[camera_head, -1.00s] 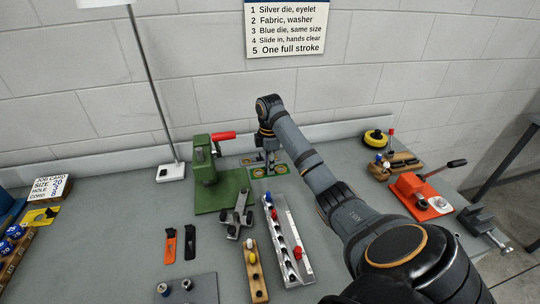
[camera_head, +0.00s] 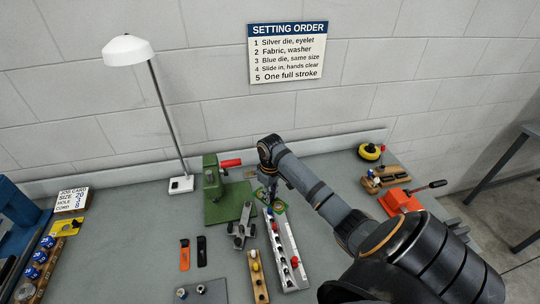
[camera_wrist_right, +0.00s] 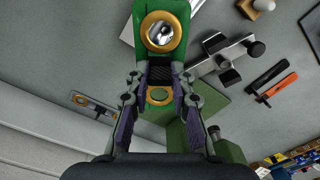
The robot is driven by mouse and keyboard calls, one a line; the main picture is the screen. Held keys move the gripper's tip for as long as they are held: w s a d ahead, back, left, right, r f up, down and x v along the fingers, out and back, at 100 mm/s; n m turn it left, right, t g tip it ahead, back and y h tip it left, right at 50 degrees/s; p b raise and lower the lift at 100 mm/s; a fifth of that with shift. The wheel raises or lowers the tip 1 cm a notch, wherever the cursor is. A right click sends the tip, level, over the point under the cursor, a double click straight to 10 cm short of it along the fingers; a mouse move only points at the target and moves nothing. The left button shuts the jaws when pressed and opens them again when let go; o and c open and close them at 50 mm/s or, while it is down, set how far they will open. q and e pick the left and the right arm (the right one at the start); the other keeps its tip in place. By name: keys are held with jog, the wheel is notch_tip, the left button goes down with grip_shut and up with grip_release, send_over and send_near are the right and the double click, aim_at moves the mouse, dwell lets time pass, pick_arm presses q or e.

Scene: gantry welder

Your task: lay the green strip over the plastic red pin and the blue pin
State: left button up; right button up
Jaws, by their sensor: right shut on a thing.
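The green strip (camera_head: 281,208) has gold-ringed holes and is gripped at the far end of a pale rail. In the wrist view the strip (camera_wrist_right: 180,12) extends beyond the fingertips, and a shiny piece shows through its outer ring. My right gripper (camera_wrist_right: 161,80) is shut on the strip; its fingers (camera_head: 270,193) are small in the head view. A red piece (camera_head: 294,261) stands on the rail. A red-topped pin (camera_head: 382,146) and a blue piece (camera_head: 378,180) are near the wooden block at right. I cannot tell which pieces are the named pins. My left gripper is out of view.
The green press (camera_head: 212,190) stands left of the strip. A grey metal tool (camera_head: 241,228), the pale rail (camera_head: 276,250) and a wooden pin holder (camera_head: 257,276) lie in front. An orange lever tool (camera_head: 401,200) is at right. Free table lies left of the press.

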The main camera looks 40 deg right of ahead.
aim_at(272, 204)
jog(key=m+p, duration=0.1)
jog(key=s+m, duration=0.1)
jog(key=m, duration=0.1)
jog(key=m+p, duration=0.1)
jog(key=shift+s+a+r+p, duration=0.15)
jog(key=shift+a+r+p, duration=0.15)
jog(key=shift+p, duration=0.05)
jog(key=shift+s+f+m+p, duration=0.2)
jog(key=shift+m+p, duration=0.15)
jog(key=shift+m, duration=0.45)
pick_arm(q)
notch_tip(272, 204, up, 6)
pick_arm(e)
jog(key=shift+f+m, duration=0.3)
jog(key=shift+m, duration=0.3)
pick_arm(q)
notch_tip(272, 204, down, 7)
jog(key=b, duration=0.6)
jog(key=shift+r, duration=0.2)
pick_arm(e)
notch_tip(272, 204, down, 6)
jog(key=shift+r, duration=0.25)
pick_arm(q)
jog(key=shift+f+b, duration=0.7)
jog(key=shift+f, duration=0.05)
pick_arm(e)
jog(key=shift+f, duration=2.1)
jog(key=o, duration=1)
jog(key=shift+r, duration=0.1)
